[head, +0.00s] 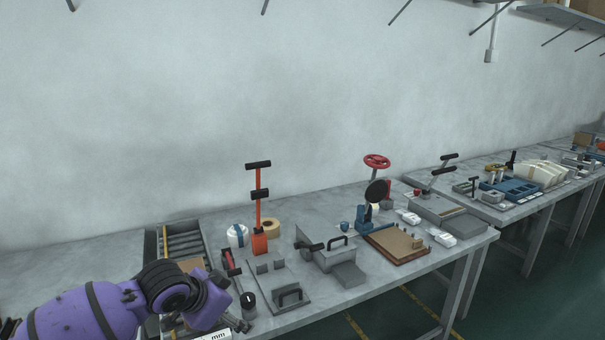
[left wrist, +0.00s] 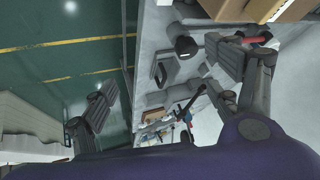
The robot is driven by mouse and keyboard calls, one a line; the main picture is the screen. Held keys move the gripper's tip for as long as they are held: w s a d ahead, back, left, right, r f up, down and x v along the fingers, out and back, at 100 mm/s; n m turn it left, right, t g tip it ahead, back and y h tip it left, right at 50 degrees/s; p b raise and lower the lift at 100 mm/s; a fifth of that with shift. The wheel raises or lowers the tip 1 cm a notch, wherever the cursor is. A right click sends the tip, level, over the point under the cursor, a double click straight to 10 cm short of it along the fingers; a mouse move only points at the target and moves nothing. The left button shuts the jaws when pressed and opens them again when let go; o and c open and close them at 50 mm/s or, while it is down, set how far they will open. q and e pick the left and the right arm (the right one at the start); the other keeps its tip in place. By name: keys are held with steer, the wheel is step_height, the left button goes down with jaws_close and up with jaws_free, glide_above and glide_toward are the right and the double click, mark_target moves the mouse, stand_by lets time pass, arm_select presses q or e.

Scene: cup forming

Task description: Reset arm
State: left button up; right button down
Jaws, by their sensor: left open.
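My left arm is purple and comes in at the lower left of the head view. My left gripper (head: 236,326) is low in that view, at the front edge of the workbench (head: 345,208), partly hidden by the wrist. In the left wrist view the two fingers of the left gripper (left wrist: 168,88) are spread wide apart, with nothing between them in their grasp. The bench edge and several bench tools show behind the fingers. My right gripper is in neither view.
A tray of rods (head: 182,243), an orange lever press (head: 259,240), a dark knob (head: 248,300), a grey box fixture (head: 325,250) and a wooden board (head: 398,247) stand on the bench. A second bench (head: 500,215) is at the right. The green floor (head: 400,305) in front is clear.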

arm_select(q)
steer(key=s+d+f+n+t+h+p, duration=0.15)
steer(key=s+d+f+t, duration=0.3)
steer(key=s+f, duration=0.45)
steer(key=s+a+f+n+y, duration=0.1)
steer(key=s+f, duration=0.4)
steer(key=s, duration=0.5)
steer(key=s+a+f+n+g+y+p, duration=0.1)
steer(key=s+a+f+n, duration=0.3)
steer(key=s, duration=0.7)
steer(key=s+a+f+n+g+y, duration=0.1)
steer(key=s+a+f+n+y, duration=0.1)
steer(key=s+f, duration=0.4)
steer(key=s, duration=0.4)
steer(key=shift+s+a+f, duration=0.15)
steer(key=shift+s+a, duration=0.05)
steer(key=shift+a, duration=0.15)
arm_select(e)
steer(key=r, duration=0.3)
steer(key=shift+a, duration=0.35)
arm_select(q)
steer(key=shift+g, duration=0.25)
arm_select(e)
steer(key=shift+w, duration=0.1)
